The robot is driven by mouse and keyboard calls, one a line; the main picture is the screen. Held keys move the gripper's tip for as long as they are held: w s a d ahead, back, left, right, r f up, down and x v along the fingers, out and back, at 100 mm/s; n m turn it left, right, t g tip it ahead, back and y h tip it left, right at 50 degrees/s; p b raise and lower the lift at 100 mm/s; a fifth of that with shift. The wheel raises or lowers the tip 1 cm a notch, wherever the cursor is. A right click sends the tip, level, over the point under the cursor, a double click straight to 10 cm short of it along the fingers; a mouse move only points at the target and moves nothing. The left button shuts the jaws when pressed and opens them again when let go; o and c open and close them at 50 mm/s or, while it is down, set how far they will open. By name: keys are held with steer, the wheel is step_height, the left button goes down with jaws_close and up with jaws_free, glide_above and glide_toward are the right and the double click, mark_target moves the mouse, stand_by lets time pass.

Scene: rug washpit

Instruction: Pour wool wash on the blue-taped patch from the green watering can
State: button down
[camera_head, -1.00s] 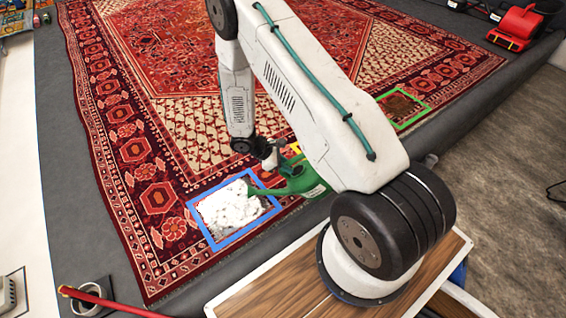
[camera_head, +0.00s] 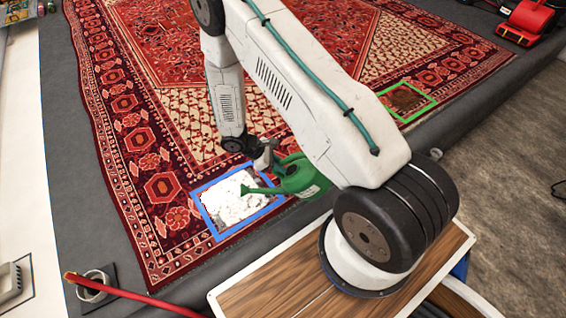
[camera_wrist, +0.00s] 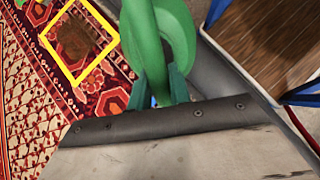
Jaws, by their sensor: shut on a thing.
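The green watering can (camera_head: 300,176) hangs from my gripper (camera_head: 268,157) in the head view, over the rug's near edge. My gripper is shut on it. The can's green body also shows in the wrist view (camera_wrist: 172,45). Its spout points left, its tip over the blue-taped patch (camera_head: 213,222). White foam (camera_head: 228,204) covers most of that patch. No falling stream can be made out. My arm hides part of the can's right side.
A green-taped patch with a dark stain (camera_head: 404,99) lies at the rug's right. A yellow-taped patch (camera_wrist: 78,42) shows in the wrist view. A red pole (camera_head: 140,297) lies front left. A red machine (camera_head: 527,20) stands at the back right.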

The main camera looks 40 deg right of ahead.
steer(key=w, duration=0.8)
stand_by(0.5)
steer(key=shift+r, duration=0.1)
stand_by(0.3)
steer(key=t+y, duration=0.1)
steer(key=y, duration=0.1)
steer(key=r+t+y, duration=0.1)
steer(key=t+y, duration=0.2)
steer(key=y, duration=0.1)
steer(key=shift+r+y, duration=0.3)
steer(key=shift+r, duration=0.1)
steer(key=shift+w+r+t, duration=0.1)
steer(key=shift+t, duration=0.2)
